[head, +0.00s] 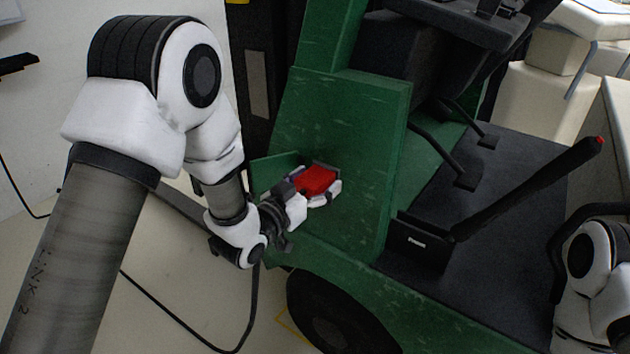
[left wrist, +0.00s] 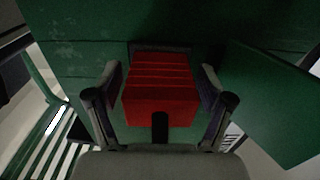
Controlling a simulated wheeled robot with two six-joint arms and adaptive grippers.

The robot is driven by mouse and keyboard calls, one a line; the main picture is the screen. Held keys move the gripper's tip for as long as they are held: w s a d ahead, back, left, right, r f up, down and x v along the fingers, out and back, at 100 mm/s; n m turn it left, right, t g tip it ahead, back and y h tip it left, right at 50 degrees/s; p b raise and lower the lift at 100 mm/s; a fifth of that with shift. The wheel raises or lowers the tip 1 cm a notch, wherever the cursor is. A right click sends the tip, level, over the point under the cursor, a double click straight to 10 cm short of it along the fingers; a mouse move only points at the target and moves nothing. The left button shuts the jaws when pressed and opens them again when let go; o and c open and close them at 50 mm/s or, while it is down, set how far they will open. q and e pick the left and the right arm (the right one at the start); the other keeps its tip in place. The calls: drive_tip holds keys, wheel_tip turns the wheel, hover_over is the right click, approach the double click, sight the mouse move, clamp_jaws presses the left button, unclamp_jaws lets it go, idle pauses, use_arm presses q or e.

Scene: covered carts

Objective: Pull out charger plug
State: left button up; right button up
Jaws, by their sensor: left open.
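The charger plug (head: 317,181) is a red block on the side of the green vehicle. In the left wrist view the red plug (left wrist: 160,90) has a ribbed top and sits against a dark socket frame in the green panel. A short black piece shows at its near end. My left gripper (head: 318,190) is at the plug. In the left wrist view the fingers of my left gripper (left wrist: 162,92) stand open on both sides of the plug, with small gaps visible. My right gripper is out of view; only part of my right arm shows at the right edge.
A green flap (head: 272,172) stands open left of the plug, and shows at the right in the left wrist view (left wrist: 270,100). A black cable (head: 180,322) hangs down to the floor. The vehicle's wheel (head: 335,315) is below. A red-tipped lever (head: 530,188) rises at the right.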

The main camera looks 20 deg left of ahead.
use_arm(q)
clamp_jaws()
drive_tip(key=shift+s, duration=0.15)
drive_tip(key=shift+s+a+f, duration=0.1)
drive_tip(key=shift+s, duration=0.05)
drive_tip(key=shift+b+v, duration=0.4)
drive_tip(key=shift+v, duration=2.2)
